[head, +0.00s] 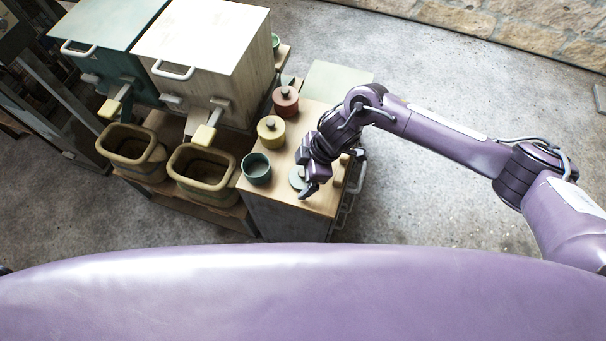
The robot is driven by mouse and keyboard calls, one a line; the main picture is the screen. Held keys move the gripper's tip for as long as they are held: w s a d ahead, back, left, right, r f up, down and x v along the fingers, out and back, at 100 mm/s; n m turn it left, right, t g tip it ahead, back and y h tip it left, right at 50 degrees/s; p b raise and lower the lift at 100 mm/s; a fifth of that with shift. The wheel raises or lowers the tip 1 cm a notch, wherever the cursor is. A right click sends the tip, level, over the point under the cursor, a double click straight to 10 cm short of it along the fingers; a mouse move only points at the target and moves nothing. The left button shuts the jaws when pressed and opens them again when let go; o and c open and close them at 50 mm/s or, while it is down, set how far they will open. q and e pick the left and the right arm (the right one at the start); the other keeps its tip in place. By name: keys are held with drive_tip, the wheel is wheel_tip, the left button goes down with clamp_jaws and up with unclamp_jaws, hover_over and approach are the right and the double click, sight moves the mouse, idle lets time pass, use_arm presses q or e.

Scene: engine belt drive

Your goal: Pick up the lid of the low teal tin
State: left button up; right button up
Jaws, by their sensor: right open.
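The low teal tin (256,169) stands open on the wooden top of a small cabinet, and its dark inside shows. A pale grey-teal round lid (297,178) lies on the cabinet top to the right of the tin, partly hidden by my right gripper. My right gripper (309,184) points down over the right part of the cabinet top, beside or just above this lid. It is open, and I see nothing held in it. I cannot tell whether its fingers touch the lid. My left gripper is not in view.
A yellow tin (270,133) and a red tin (285,103), both lidded, stand behind the teal tin. Two olive bins (204,172) sit to the left, below a white hopper box (203,38) and a teal one (106,25). Open floor lies right of the cabinet.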

drive_tip(key=c, duration=1.1)
